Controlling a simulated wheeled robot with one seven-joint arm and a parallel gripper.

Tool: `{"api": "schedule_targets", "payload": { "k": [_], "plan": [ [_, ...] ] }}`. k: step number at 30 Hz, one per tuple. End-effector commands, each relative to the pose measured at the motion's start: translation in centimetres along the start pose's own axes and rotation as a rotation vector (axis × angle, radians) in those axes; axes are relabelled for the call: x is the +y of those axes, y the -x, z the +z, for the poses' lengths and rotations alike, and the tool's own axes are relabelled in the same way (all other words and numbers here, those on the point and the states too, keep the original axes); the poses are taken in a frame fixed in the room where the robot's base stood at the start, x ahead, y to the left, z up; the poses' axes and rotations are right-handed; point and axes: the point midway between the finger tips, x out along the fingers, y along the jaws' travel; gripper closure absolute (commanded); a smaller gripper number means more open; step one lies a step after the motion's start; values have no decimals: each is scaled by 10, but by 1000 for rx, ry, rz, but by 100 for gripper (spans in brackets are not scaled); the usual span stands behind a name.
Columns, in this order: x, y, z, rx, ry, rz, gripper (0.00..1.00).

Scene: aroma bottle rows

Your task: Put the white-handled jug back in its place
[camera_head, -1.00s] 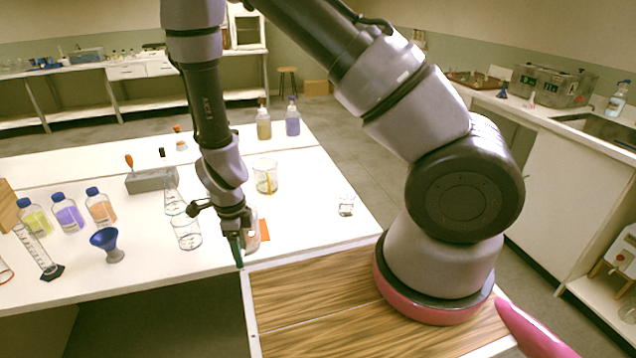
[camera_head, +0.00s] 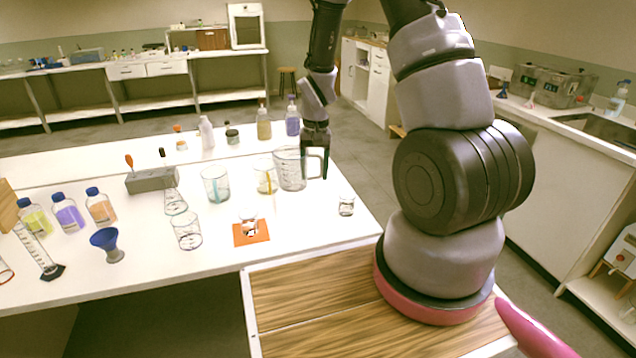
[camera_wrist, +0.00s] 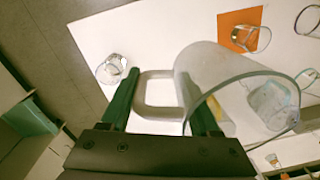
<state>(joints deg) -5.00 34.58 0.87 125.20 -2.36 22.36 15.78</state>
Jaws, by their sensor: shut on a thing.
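The clear jug (camera_head: 290,170) with measuring marks is toward the right back of the white table in the head view. It looks upright; I cannot tell whether it touches the table. My gripper (camera_head: 315,164) is at the jug's right side, on its handle. In the wrist view, the jug (camera_wrist: 215,70) lies right of centre, and its pale handle (camera_wrist: 152,76) is between the fingers of my gripper (camera_wrist: 160,100). My gripper is shut on this handle.
A beaker with a yellow rod (camera_head: 265,178) stands close to the jug's left. An orange square (camera_head: 252,239) bears a small glass. A small beaker (camera_head: 346,206) stands near the right edge. A beaker with a teal rod (camera_head: 216,186) and several bottles stand further left and back.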

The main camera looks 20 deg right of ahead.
Motion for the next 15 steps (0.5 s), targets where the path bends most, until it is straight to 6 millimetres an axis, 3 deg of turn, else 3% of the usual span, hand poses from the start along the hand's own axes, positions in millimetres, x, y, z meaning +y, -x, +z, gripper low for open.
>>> {"api": "schedule_targets", "payload": {
  "k": [15],
  "plan": [
    [35, 20, -48, -9, 305, -2, 100]
  ]
}}
